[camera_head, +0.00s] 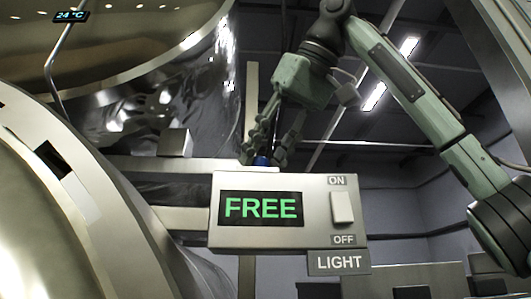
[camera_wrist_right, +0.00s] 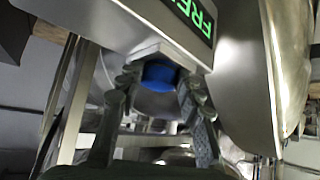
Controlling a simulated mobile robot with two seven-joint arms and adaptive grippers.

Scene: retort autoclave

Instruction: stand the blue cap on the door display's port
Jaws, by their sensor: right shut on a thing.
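The door display (camera_head: 225,237) is a grey box with a green FREE readout and a light switch. Its pale port (camera_head: 262,169) stands on the top edge, and in the wrist view the port (camera_wrist_right: 164,49) shows as a pale block. The blue cap (camera_head: 261,161) is right above the port; in the wrist view the cap (camera_wrist_right: 160,74) lies against the port's edge. I cannot tell whether they touch. My right gripper (camera_head: 265,154) points down and is shut on the cap, with a finger on either side. My left gripper is not in view.
The large round metal door (camera_head: 80,215) fills the left side. A small metal block (camera_head: 174,142) sits left of the display. A thin bent pipe (camera_head: 50,70) with a 24 °C readout (camera_head: 71,16) is at upper left. Open air lies right of the gripper.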

